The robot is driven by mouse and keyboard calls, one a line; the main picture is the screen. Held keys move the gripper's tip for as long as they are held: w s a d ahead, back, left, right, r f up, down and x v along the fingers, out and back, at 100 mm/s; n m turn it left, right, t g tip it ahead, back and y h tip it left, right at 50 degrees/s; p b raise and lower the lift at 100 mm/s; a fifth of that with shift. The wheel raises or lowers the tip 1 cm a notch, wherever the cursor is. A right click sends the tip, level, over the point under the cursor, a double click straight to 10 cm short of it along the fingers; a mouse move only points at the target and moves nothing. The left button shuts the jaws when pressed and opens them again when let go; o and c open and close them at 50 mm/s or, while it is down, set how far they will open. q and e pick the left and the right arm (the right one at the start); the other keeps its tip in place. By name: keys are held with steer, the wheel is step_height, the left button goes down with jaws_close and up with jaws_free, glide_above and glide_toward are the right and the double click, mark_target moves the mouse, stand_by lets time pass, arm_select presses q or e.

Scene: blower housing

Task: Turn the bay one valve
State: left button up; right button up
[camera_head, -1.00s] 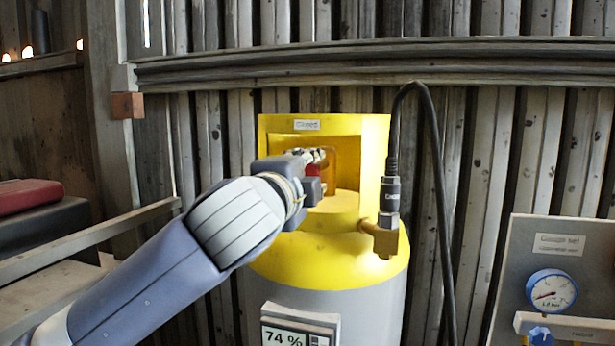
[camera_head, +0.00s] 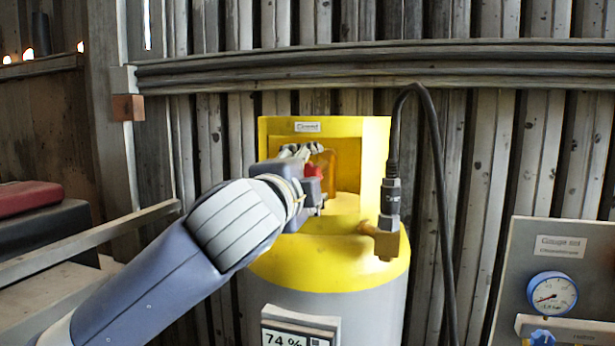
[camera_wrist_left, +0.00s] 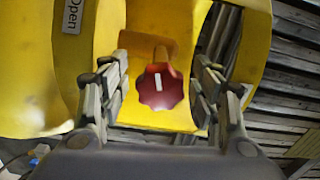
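The valve is a red scalloped knob (camera_wrist_left: 160,88) with a white mark, set in the opening of the yellow collar (camera_wrist_left: 85,75) in the left wrist view. In the head view the red knob (camera_head: 313,171) is partly hidden behind my left gripper (camera_head: 307,158). In the left wrist view the left gripper (camera_wrist_left: 161,70) is open, one finger on each side of the knob, with a visible gap on both sides. The yellow and grey cylinder (camera_head: 330,270) stands upright against the wall. My right gripper is in neither view.
A black hose (camera_head: 436,150) runs from a brass fitting (camera_head: 383,240) on the cylinder's right. A gauge panel (camera_head: 520,250) stands at the right. A rail (camera_head: 90,240) and a red-topped dark case (camera_head: 45,220) are at the left. A display reading 74 % (camera_head: 290,337) is on the cylinder.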

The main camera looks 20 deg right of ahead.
arm_select(q)
steer(key=v, duration=1.2)
